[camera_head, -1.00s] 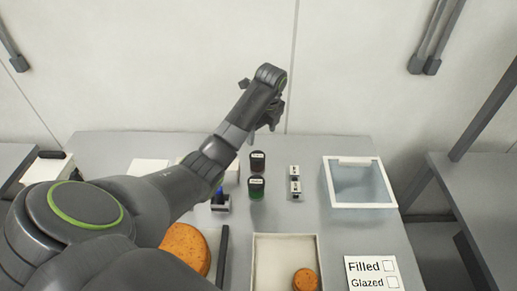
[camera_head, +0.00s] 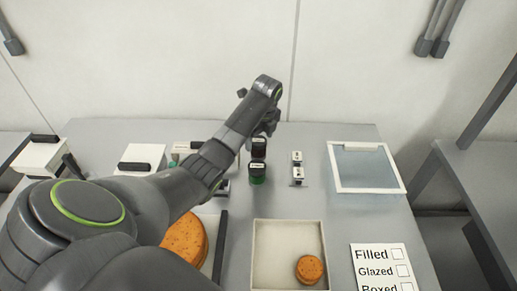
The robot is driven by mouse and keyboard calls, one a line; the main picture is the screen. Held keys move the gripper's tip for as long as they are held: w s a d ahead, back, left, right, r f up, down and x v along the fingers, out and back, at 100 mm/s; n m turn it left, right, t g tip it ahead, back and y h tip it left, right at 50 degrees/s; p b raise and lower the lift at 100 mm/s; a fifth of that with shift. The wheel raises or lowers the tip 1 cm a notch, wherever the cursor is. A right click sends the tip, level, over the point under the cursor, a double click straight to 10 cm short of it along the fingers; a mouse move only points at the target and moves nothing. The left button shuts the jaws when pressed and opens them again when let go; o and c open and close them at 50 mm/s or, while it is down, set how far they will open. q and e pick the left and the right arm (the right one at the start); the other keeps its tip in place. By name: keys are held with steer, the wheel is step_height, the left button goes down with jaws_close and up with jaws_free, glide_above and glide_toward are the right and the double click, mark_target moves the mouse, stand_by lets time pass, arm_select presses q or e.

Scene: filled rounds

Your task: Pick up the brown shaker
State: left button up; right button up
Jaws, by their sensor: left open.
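The brown shaker (camera_head: 258,148) appears to be the rear of two dark-lidded shakers near the back of the table; its body colour is hard to make out. A shaker with a green body (camera_head: 257,180) stands just in front of it. My left gripper (camera_head: 267,126) is open, pointing down just above and behind the rear shaker's lid, and partly hidden by its own wrist. I cannot tell whether it touches the shaker. My right gripper is not in view.
Two small white items (camera_head: 297,175) stand right of the shakers, with a clear-topped box (camera_head: 366,170) beyond. A shallow tray (camera_head: 264,249) holding an orange-brown round (camera_head: 309,269) lies in front, beside a checklist card (camera_head: 382,270). White boxes (camera_head: 140,158) stand left.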

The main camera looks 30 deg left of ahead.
mark_target(258, 148)
arm_select(q)
steer(key=shift+a+f, duration=0.15)
steer(key=shift+f, duration=0.4)
steer(key=shift+w+a+f+p, duration=0.1)
steer(key=shift+f+p, duration=0.3)
steer(key=shift+f, duration=0.15)
steer(key=shift+w+a+f+p, duration=0.15)
steer(key=shift+a+f+p, duration=0.05)
steer(key=shift+f, duration=0.8)
steer(key=shift+w+a+f+p, duration=0.1)
steer(key=shift+a+f+p, duration=0.05)
steer(key=shift+f, duration=0.8)
steer(key=c, duration=1.1)
steer(key=shift+r, duration=0.1)
